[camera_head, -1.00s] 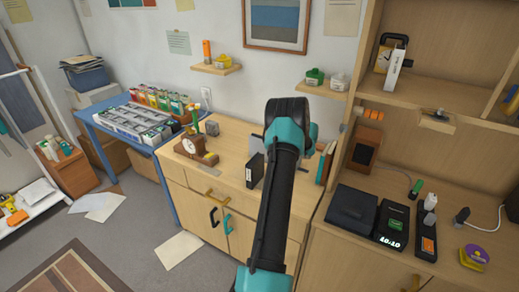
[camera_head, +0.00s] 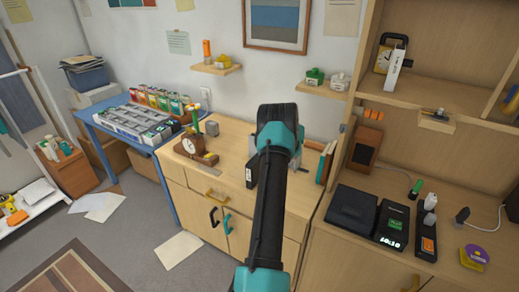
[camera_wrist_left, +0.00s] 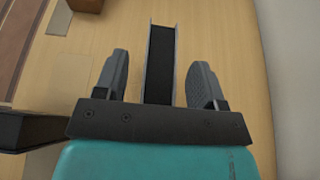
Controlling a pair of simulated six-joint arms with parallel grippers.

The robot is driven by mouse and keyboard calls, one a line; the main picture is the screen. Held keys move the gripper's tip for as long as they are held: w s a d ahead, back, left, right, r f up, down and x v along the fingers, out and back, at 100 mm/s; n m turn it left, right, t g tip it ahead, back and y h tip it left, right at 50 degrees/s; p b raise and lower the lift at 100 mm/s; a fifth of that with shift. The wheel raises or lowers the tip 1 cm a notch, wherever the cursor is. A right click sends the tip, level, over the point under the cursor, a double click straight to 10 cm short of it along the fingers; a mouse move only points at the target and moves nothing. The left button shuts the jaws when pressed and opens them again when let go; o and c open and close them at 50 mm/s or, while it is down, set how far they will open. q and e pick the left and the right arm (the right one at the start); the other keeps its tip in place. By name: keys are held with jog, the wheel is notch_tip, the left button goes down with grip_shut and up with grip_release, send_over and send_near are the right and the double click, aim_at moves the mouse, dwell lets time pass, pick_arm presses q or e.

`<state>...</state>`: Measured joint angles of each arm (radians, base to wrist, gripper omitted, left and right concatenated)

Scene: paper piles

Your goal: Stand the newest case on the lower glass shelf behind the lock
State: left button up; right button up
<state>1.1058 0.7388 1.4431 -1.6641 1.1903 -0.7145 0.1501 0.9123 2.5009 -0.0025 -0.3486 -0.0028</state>
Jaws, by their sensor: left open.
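In the left wrist view my left gripper (camera_wrist_left: 160,62) is open, pointing down at the pale cabinet top. A thin upright case with grey edges and a black middle (camera_wrist_left: 160,85) stands between its fingers, with a gap on each side. A black case (camera_wrist_left: 30,131) shows at that view's lower left. In the head view a black case with a white label (camera_head: 251,174) stands on the wooden cabinet (camera_head: 235,140). My arm hides my left fingers there. I cannot tell which case is newest. No glass shelf is recognisable. My right gripper is out of view.
A round-faced thing with a black loop, perhaps the lock (camera_head: 384,60), stands on the upper right shelf beside a white case (camera_head: 395,70).

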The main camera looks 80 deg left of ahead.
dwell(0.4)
pick_arm(q)
grip_shut()
dwell(0.4)
